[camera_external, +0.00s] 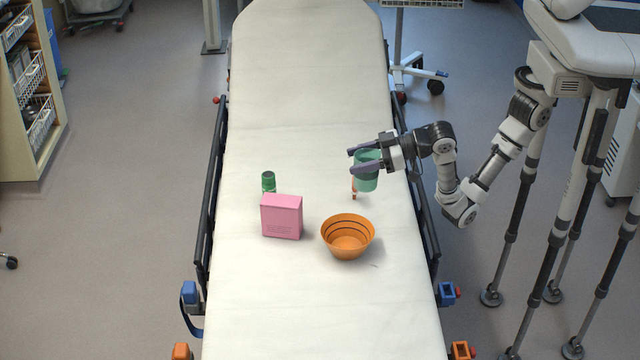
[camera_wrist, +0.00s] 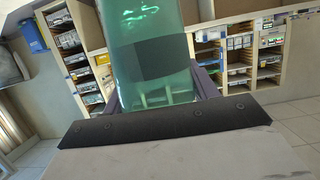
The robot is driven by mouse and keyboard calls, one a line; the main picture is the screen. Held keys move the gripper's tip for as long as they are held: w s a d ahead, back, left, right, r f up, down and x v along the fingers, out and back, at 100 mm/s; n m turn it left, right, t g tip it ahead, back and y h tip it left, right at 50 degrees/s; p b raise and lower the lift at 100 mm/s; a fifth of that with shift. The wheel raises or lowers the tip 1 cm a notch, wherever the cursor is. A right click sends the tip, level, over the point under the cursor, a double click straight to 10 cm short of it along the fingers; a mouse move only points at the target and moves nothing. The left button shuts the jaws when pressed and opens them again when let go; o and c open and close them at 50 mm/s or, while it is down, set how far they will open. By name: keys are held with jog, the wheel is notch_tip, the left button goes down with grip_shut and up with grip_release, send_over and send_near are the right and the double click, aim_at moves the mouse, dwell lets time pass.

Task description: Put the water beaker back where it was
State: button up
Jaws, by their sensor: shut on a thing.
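The water beaker (camera_external: 367,176) is a translucent green cup. My gripper (camera_external: 358,161) is shut on it, one finger on each side, over the right part of the white stretcher. The beaker looks upright in the external view; I cannot tell whether its base touches the stretcher. In the wrist view the beaker (camera_wrist: 150,50) fills the upper middle between the fingers, with a dark band across it. Its top is cut off there.
On the stretcher (camera_external: 300,110) stand an orange bowl (camera_external: 348,238), a pink box (camera_external: 282,217) and a small green container (camera_external: 268,181). A small orange-red item (camera_external: 354,188) is beside the beaker. Dark side rails (camera_external: 211,190) edge the stretcher. Its upper half is clear.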

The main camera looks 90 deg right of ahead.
jog(key=w+d+m+g+h, duration=0.1)
jog(key=w+d+m+h, duration=0.15)
jog(key=d, duration=0.55)
jog(key=w+d+m+g+h+b, duration=0.1)
jog(key=w+d+m+h, duration=0.2)
jog(key=d, duration=0.4)
jog(key=w+d+m+g+h, duration=0.15)
jog(key=w+d, duration=0.25)
jog(key=d, duration=0.4)
jog(key=shift+t+h, duration=0.5)
jog(key=shift+t, duration=0.05)
jog(key=f, duration=0.8)
jog(key=f+p, duration=0.1)
jog(key=f, duration=1.6)
jog(key=shift+a+f+p, duration=0.1)
jog(key=shift+a+p, duration=0.2)
jog(key=shift+p, duration=0.1)
jog(key=shift+f, duration=0.2)
jog(key=o, duration=0.9)
jog(key=shift+o, duration=0.8)
jog(key=shift+r, duration=0.1)
